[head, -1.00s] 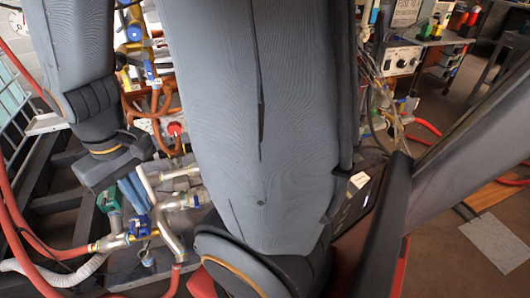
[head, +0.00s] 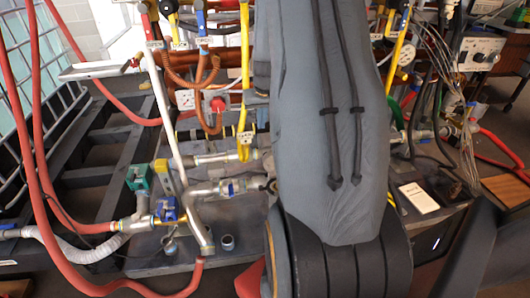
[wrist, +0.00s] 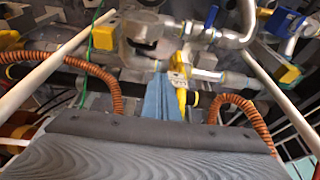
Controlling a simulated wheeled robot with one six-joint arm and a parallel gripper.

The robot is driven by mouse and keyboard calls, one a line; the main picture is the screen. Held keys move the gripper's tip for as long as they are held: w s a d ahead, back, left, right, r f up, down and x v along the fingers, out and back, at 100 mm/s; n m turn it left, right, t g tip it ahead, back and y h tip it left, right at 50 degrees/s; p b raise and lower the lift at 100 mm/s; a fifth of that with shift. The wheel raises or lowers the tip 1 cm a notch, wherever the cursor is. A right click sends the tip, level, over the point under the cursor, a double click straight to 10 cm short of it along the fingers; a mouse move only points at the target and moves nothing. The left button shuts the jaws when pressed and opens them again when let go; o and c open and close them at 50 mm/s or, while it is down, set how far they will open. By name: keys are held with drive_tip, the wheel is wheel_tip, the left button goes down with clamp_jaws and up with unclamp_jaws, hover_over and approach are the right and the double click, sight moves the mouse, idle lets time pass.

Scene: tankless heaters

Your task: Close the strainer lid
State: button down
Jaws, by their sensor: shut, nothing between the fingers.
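In the wrist view, my gripper (wrist: 163,88) shows as narrow blue fingers beyond the grey fabric-covered wrist. Its fingers are together and empty. They point toward metal pipework. A rounded metal fitting (wrist: 146,32) with a dark hollow lies just beyond and left of the fingertips; it may be the strainer, but I cannot tell its lid or how far that is open. A yellow handle or tag (wrist: 180,80) is right beside the fingers; touching or apart is unclear. In the head view, my grey arm covers the middle and hides the gripper.
Orange corrugated hoses (wrist: 245,112) flank the gripper. Pale rods (wrist: 45,75) run diagonally at both sides. In the head view, pipes with a green valve (head: 139,178) and blue valve (head: 167,208) stand left of my arm, near red hoses (head: 50,175). A control box (head: 481,47) is at right.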

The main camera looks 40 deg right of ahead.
drive_tip(key=d+x, duration=0.1)
drive_tip(key=x, duration=0.3)
drive_tip(key=b+x, duration=0.1)
drive_tip(key=x, duration=0.3)
drive_tip(key=d+x, duration=0.1)
drive_tip(key=x, duration=0.3)
drive_tip(key=shift+s+d+r+b, duration=0.1)
drive_tip(key=shift+s+d+b, duration=0.2)
drive_tip(key=shift+s+b, duration=0.05)
drive_tip(key=shift+s+a+r, duration=0.1)
drive_tip(key=shift+s+a, duration=0.35)
drive_tip(key=shift+s, duration=0.3)
drive_tip(key=shift+s+a, duration=0.45)
drive_tip(key=shift+s, duration=0.3)
drive_tip(key=shift+b, duration=1.15)
drive_tip(key=shift+a+t+h+b, duration=0.1)
drive_tip(key=shift+t+h+b, duration=0.2)
drive_tip(key=shift+b, duration=0.1)
